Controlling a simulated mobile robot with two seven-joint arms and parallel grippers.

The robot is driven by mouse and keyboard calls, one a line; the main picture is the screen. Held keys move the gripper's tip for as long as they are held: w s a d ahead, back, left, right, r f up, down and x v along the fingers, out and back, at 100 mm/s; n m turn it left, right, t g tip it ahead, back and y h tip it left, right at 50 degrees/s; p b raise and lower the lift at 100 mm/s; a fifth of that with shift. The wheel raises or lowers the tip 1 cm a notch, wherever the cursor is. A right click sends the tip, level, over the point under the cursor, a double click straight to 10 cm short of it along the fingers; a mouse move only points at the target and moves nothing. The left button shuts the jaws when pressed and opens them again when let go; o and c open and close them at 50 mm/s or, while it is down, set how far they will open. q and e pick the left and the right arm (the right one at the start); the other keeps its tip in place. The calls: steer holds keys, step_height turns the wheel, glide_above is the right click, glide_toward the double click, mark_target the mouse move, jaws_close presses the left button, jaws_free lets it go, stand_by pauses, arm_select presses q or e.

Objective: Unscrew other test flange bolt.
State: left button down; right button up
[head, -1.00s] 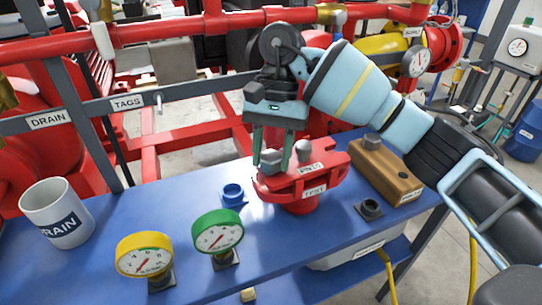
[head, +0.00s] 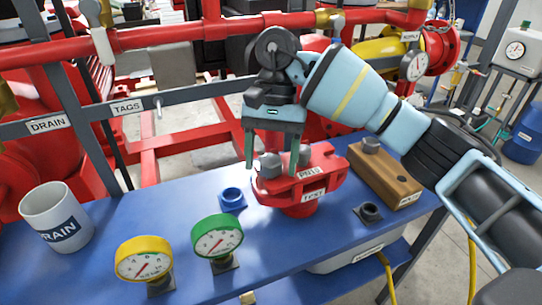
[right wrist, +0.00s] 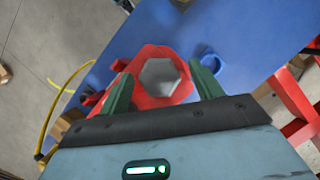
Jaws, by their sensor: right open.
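The red test flange (head: 318,185) stands on the blue bench and carries labels, one reading TEST. A grey hex bolt head (head: 270,166) sits at its left side, and another grey bolt head (head: 303,156) shows farther back on it. My right gripper (head: 272,168) points down with its green fingers open, one on each side of the left bolt head. In the right wrist view the hex head (right wrist: 160,77) lies between the spread fingers (right wrist: 162,88), with visible gaps on both sides. How far the bolt is threaded in is hidden. My left gripper is out of view.
A wooden block (head: 392,184) with a grey bolt (head: 371,145) in it stands right of the flange. A blue ring fitting (head: 232,198), a black fitting (head: 370,212), green gauge (head: 217,238), yellow gauge (head: 144,260) and mug (head: 56,217) stand on the bench (head: 110,235).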

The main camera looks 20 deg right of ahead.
steer(key=v, duration=0.4)
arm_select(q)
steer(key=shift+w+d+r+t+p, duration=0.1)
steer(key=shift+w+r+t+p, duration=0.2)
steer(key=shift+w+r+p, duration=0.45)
arm_select(e)
steer(key=v, duration=0.3)
steer(key=shift+w+r, duration=0.1)
steer(key=shift+r, duration=0.3)
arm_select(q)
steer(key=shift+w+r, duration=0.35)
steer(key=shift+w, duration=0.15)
arm_select(e)
steer(key=shift+d, duration=0.1)
